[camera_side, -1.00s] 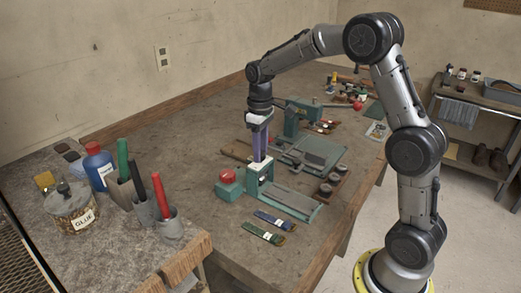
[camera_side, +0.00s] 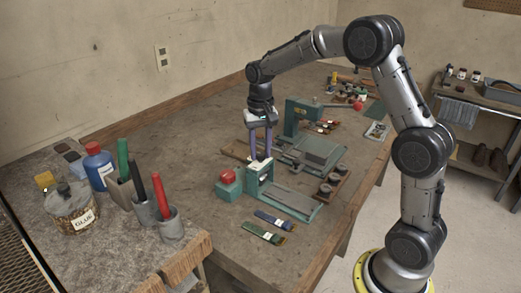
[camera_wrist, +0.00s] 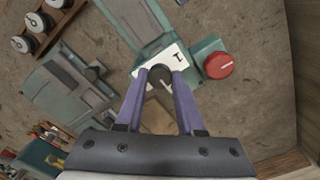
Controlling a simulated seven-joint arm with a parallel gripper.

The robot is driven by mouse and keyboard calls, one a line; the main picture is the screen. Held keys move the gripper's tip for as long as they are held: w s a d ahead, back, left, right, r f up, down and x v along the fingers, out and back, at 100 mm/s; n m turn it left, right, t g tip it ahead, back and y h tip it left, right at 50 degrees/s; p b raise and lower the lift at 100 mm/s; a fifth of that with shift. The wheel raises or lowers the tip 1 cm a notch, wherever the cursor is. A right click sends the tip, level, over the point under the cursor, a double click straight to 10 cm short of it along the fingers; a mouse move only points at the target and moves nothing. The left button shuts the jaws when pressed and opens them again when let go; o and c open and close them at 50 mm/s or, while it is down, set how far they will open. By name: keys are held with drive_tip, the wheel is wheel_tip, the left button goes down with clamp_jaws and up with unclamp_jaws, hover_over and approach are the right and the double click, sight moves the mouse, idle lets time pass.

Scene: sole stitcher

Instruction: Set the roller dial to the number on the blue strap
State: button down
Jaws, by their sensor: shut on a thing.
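The roller dial is a dark round knob (camera_wrist: 159,76) on a white plate (camera_wrist: 177,52) atop a small green machine (camera_side: 259,178). A black mark that looks like a 1 shows on the plate beside the knob in the wrist view. My gripper (camera_wrist: 161,80) points down with its two purple fingers closed on the knob, one on either side; it also shows in the side view (camera_side: 261,157). The blue strap (camera_side: 270,219) lies flat on the bench in front of the machine. Its white label is too small to read. The knob's pointer cannot be made out.
A red button (camera_side: 227,176) on a green box stands left of the machine. A green strap (camera_side: 261,233) lies near the blue one. A rack of spools (camera_side: 327,190) is to the right, and a green press (camera_side: 300,118) stands behind.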

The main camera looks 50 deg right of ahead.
sight(261, 153)
drive_tip(key=shift+m, duration=0.5)
drive_tip(key=c, duration=0.5)
unclamp_jaws()
wheel_tip(261, 153, up, 14)
drive_tip(key=shift+f, duration=0.1)
idle(0.5)
